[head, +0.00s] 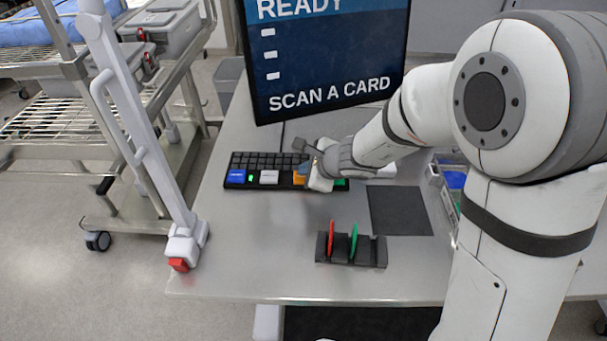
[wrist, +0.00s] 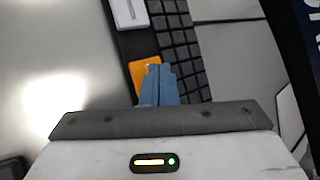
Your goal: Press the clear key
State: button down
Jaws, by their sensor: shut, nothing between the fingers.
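The dark keyboard (head: 265,162) lies on the grey table below the screen. Its front row has a blue key (head: 236,176), a white key (head: 269,177), an orange key (head: 298,178) and a green key (head: 341,183). I cannot read which one is labelled clear. My gripper (head: 305,169) is over the keyboard at the orange key and partly hides it. In the wrist view the shut blue fingers (wrist: 158,72) overlap the orange key (wrist: 142,72), with nothing held. I cannot tell whether they touch it. The white key (wrist: 130,12) also shows there.
A screen (head: 325,55) reading "READY" and "SCAN A CARD" stands behind the keyboard. A dark mat (head: 400,210) lies at right. A white post (head: 140,140) stands left.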

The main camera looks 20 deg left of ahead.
jog(key=shift+r, duration=0.5)
notch_tip(320, 180, up, 5)
jog(key=p, duration=0.4)
dwell(0.8)
jog(key=s+d+r+n+g, duration=0.1)
jog(key=s+d+r+n, duration=0.75)
jog(key=d, duration=0.25)
jog(key=s+d+n+h, duration=0.3)
jog(key=s+d, duration=0.2)
jog(key=d, duration=0.4)
jog(key=s+d+n+g+h, duration=0.1)
jog(key=s+d+n+h, duration=0.3)
jog(key=d, duration=0.6)
jog(key=shift+s+r+h, duration=0.3)
jog(key=shift+s+r, duration=0.05)
jog(key=shift+s, duration=0.6)
jog(key=shift+n, duration=0.25)
